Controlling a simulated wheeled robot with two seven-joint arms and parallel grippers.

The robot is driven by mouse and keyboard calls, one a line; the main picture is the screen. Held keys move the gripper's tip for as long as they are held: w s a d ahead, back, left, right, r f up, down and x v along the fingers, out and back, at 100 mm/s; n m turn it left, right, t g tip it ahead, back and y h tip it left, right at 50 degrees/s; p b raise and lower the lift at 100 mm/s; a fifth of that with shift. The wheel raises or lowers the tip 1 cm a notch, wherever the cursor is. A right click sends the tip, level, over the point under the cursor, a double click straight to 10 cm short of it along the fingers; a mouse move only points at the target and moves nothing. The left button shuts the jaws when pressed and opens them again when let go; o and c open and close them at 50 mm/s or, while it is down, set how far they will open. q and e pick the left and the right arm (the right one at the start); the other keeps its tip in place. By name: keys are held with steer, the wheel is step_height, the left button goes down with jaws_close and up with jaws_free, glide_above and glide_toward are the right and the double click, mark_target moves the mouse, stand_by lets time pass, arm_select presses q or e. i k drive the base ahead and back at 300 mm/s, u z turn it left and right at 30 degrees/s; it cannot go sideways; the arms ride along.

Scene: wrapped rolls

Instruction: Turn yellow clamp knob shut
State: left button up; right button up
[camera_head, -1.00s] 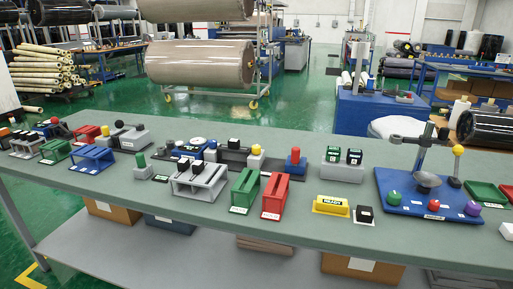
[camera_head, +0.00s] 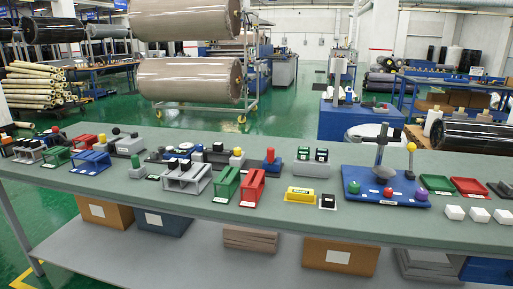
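No thing in view is clearly marked as the yellow clamp knob, and I cannot tell which one it is. A yellow ball knob (camera_head: 411,147) tops a thin upright lever on the blue board (camera_head: 352,184) at the right of the table. A grey post with a dark arm stands beside it. Another yellow knob (camera_head: 237,153) sits on a grey block left of the table's middle. Neither of my grippers is in view.
The long green-grey table (camera_head: 270,213) carries several fixtures. A yellow block (camera_head: 300,195), red and green holders, and white cubes (camera_head: 454,212) stand near its front edge. Boxes (camera_head: 340,257) lie on the shelf below. Large wrapped rolls (camera_head: 190,80) hang behind.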

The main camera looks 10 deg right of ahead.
mark_target(237, 151)
steer(key=z, duration=1.4)
steer(key=i, duration=1.1)
steer(key=u, duration=2.1)
